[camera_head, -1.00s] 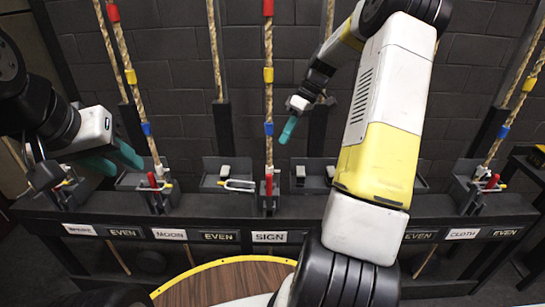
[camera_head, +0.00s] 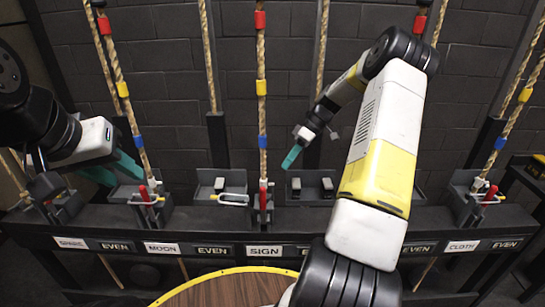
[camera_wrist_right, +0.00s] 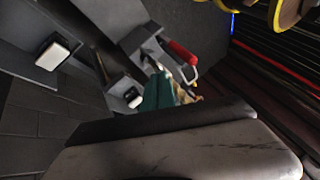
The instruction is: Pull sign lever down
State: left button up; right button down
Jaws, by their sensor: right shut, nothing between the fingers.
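The sign lever (camera_head: 263,197) has a red handle and stands upright in its bracket on the rail, above the SIGN label (camera_head: 264,251). A rope with red, yellow and blue bands rises behind it. My right gripper (camera_head: 291,157) has teal fingers, is shut and empty, and hangs above and to the right of the lever, apart from it in the head view. In the right wrist view, the teal fingertips (camera_wrist_right: 160,92) show just below a red lever handle (camera_wrist_right: 180,52); contact cannot be told. My left gripper (camera_head: 115,170) is open and empty at the left.
Other red-handled levers stand along the rail: the moon lever (camera_head: 146,194) on the left and the cloth lever (camera_head: 490,193) on the right. Empty brackets (camera_head: 311,188) sit between. A round wooden table (camera_head: 225,291) with a yellow rim is in front.

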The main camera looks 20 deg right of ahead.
aim_at(263, 207)
jog(key=s+a+f, duration=0.3)
jog(key=a+f, duration=0.3)
jog(key=a, duration=0.1)
jog(key=shift+s+a, duration=0.15)
jog(key=shift+s, duration=0.15)
